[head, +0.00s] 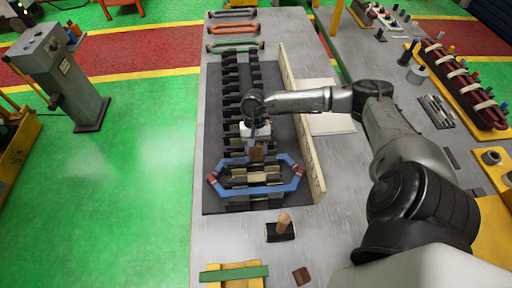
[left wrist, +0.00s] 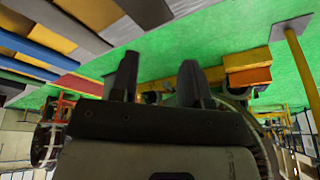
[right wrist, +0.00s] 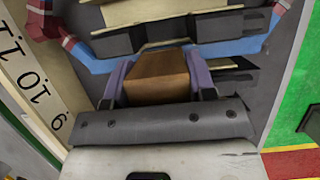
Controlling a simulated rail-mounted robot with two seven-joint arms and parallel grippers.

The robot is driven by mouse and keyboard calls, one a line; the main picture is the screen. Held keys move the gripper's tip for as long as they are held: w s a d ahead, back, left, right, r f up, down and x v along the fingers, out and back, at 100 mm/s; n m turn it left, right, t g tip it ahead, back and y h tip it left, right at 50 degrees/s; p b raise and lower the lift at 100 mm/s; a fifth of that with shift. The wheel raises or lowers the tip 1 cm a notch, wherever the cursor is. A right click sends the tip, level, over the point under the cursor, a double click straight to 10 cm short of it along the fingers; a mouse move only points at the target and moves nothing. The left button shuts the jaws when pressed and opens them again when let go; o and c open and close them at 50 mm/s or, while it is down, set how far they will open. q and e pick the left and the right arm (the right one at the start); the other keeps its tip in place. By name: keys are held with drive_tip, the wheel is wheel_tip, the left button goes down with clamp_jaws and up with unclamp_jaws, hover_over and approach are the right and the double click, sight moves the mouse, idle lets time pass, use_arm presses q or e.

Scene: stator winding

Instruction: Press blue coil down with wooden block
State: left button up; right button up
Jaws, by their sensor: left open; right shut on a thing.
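The blue coil (head: 285,187) lies around the near part of the dark slotted stator (head: 232,94), with dark red bands at its corners. It also shows in the right wrist view (right wrist: 88,58), in front of the fingers. My right gripper (head: 256,142) is shut on a brown wooden block (right wrist: 158,75), which stands between its two fingers over the slots at the coil's far side. Whether the block touches the coil I cannot tell. My left gripper (left wrist: 158,82) is open and empty, away from the stator; it does not show in the head view.
Red (head: 235,28) and green (head: 233,46) coils lie at the table's far end. A pale ruler board (head: 300,130) stands along the stator's right side. A wooden-handled tool (head: 282,226), a small brown block (head: 302,276) and a green bar (head: 234,273) lie nearer. The table's left strip is clear.

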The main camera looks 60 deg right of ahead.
use_arm(q)
drive_tip(key=shift+d, duration=0.2)
drive_tip(key=shift+a+f+b, duration=0.2)
drive_tip(key=shift+f+b, duration=0.3)
use_arm(e)
drive_tip(key=shift+f, duration=0.25)
use_arm(q)
drive_tip(key=shift+d+f, duration=0.2)
use_arm(e)
drive_tip(key=shift+f, duration=0.1)
idle(0.5)
use_arm(q)
drive_tip(key=shift+a+f+b, duration=0.15)
drive_tip(key=shift+f+b, duration=0.2)
drive_tip(key=shift+b, duration=0.15)
use_arm(e)
drive_tip(key=shift+f, duration=0.1)
idle(0.3)
use_arm(q)
drive_tip(key=shift+r+p, duration=0.95)
drive_tip(key=shift+r, duration=0.05)
use_arm(e)
drive_tip(key=shift+r, duration=1.9)
drive_tip(key=shift+r+p, duration=1.45)
drive_tip(key=shift+r, duration=2.4)
use_arm(q)
wheel_tip(320, 180, up, 3)
drive_tip(key=shift+r, duration=0.2)
